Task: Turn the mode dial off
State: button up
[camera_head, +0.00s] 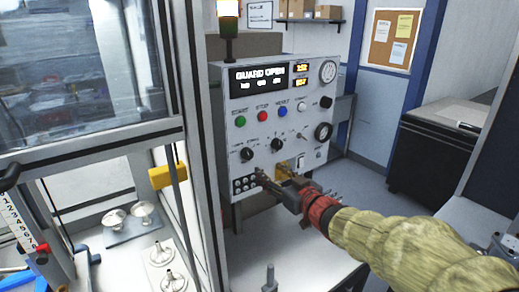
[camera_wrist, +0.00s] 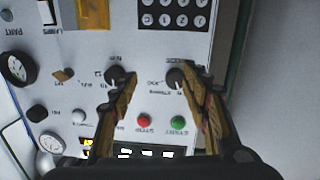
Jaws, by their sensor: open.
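The control panel (camera_head: 285,115) stands upright on a bench and carries two black dials low on its left half. The dial closer to the keypad (camera_head: 247,154), also in the wrist view (camera_wrist: 174,79), has a blurred label beside it that may read MODE. Its pointer setting is too small to read. The other dial (camera_head: 276,144) shows left of it in the wrist view (camera_wrist: 115,76). My gripper (camera_head: 274,178) is open and empty in front of the lower panel. In the wrist view its fingers (camera_wrist: 159,75) straddle the keypad-side dial, the right finger closer; contact cannot be told.
A keypad (camera_head: 244,184) lies below the dials. A yellow plate (camera_head: 284,166) and a switch (camera_head: 302,161) are to the right. A glazed guard frame (camera_head: 197,130) stands close on the left.

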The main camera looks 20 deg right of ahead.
aim_at(249, 156)
jog(key=shift+t+y, duration=0.4)
jog(key=shift+y, duration=0.3)
jog(key=w+a, duration=0.1)
jog(key=w, duration=0.1)
jog(key=w+a+r+b, duration=0.1)
jog(key=w+a, duration=0.1)
jog(key=w+a+r, duration=0.1)
jog(key=w, duration=0.1)
jog(key=shift+w+a+r+b, duration=0.1)
jog(key=shift+w+a+b, duration=0.15)
jog(key=shift+w+b, duration=0.05)
jog(key=c, duration=1.1)
jog(key=shift+c, duration=0.3)
